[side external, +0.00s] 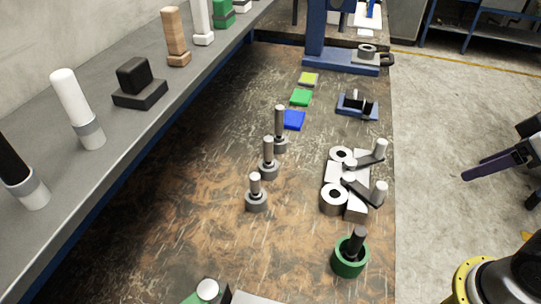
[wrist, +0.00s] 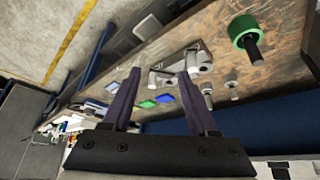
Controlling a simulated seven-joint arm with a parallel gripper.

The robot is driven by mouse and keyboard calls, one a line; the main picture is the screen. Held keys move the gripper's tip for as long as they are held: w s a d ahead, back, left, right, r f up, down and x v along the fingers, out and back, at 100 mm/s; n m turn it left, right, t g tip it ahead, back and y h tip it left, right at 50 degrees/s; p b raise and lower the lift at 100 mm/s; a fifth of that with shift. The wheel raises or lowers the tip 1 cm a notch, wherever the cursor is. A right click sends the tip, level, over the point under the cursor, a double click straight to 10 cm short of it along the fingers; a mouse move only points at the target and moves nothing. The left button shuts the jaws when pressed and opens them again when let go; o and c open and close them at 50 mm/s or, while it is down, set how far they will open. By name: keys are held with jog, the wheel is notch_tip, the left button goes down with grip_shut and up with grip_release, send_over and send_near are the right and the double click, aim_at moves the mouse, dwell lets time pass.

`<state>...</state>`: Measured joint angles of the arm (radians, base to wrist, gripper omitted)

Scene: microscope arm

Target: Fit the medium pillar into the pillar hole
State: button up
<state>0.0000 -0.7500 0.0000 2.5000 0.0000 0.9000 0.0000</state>
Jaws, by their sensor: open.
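Three grey pillars with round collars stand upright in a row on the brown worktop in the side external view. They look graded in height. The middle one (side external: 268,158) appears to be the medium pillar, with a shorter one (side external: 256,194) in front and a taller one (side external: 279,128) behind. I cannot tell which opening is the pillar hole. My gripper (side external: 500,188) is right of the worktop, over the floor side, far from the pillars. In the wrist view its purple fingers (wrist: 160,73) are spread with nothing between them.
A green ring with a dark peg (side external: 346,262) stands at the worktop's front right. Grey blocks, rings and angled pegs (side external: 333,198) cluster behind it. A blue fixture (side external: 352,112), coloured tiles (side external: 300,98) and a blue stand (side external: 318,45) are farther back. A shelf (side external: 125,140) lines the left.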

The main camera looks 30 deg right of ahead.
dwell(0.4)
jog(key=shift+o, duration=0.5)
